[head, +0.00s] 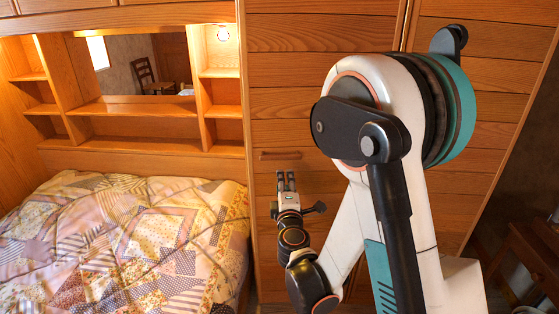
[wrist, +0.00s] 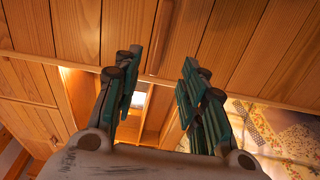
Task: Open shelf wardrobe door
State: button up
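The wardrobe's wooden plank door (head: 290,80) stands shut right of the bed in the head view. A short horizontal wooden handle (head: 280,155) is on its left part. My gripper (head: 287,174) is just below the handle in the picture, pointing up toward it. In the wrist view my gripper (wrist: 160,65) is open and its fingers are apart with nothing between them. A raised wooden bar (wrist: 166,38), which looks like the handle, lies beyond the fingertips, between them in the picture. I cannot tell whether the fingers touch it.
A bed with a patchwork quilt (head: 130,245) is at the left, close to the door. Open shelves (head: 130,105) are behind it. A second wardrobe door (head: 490,80) is at the right, partly hidden by my arm. A wooden chair (head: 535,255) stands far right.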

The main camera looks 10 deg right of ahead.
aim_at(281, 159)
jog(key=w, duration=0.4)
jog(key=w+d, duration=0.1)
jog(key=w, duration=0.4)
jog(key=w+d+p, duration=0.1)
jog(key=w, duration=0.3)
jog(key=shift+w, duration=0.3)
grip_shut()
